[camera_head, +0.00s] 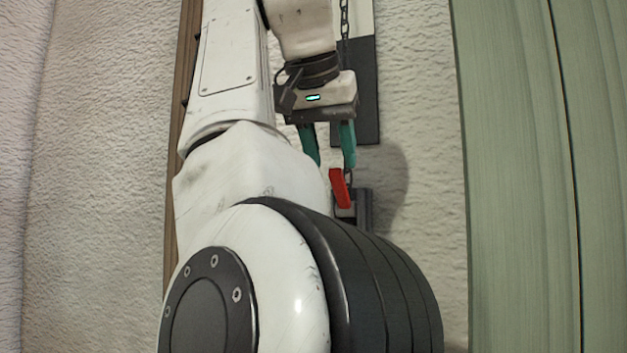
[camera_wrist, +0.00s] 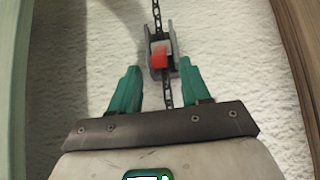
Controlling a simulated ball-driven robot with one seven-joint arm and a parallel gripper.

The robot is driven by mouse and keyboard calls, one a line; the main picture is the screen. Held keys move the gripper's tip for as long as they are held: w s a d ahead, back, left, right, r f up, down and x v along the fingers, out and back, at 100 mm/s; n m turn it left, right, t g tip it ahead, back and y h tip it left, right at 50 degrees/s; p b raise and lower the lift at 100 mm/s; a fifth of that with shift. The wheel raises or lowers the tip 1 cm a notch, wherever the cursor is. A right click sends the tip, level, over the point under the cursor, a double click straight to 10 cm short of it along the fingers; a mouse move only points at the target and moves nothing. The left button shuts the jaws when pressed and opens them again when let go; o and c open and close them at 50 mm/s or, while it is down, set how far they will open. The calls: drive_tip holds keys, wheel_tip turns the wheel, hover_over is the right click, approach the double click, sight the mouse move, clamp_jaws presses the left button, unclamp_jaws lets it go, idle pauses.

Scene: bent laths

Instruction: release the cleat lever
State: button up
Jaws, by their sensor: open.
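The red cleat lever (camera_head: 339,188) stands out from a grey cleat (camera_head: 363,208) on the wall, below my gripper in the head view. My gripper (camera_head: 334,164) is open, its two green fingers pointing down with nothing between them, their tips just above the lever. In the wrist view the red lever (camera_wrist: 160,55) sits in the grey cleat (camera_wrist: 149,70), beyond and between the open fingertips of my gripper (camera_wrist: 160,72). A dark chain (camera_wrist: 157,16) runs through the cleat and continues below it. My arm hides part of the cleat's surroundings in the head view.
A dark panel (camera_head: 369,110) is on the wall behind my gripper, with the chain (camera_head: 345,20) hanging before its upper part. Green boards (camera_head: 520,180) stand on the right. A brown wooden strip (camera_head: 186,60) runs behind my arm. Rough pale wall (camera_head: 425,120) lies bare right of the cleat.

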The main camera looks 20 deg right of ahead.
drive_tip(key=v, duration=0.3)
drive_tip(key=shift+s+a+r, duration=0.15)
drive_tip(key=shift+s+r, duration=0.05)
drive_tip(key=shift+r, duration=0.1)
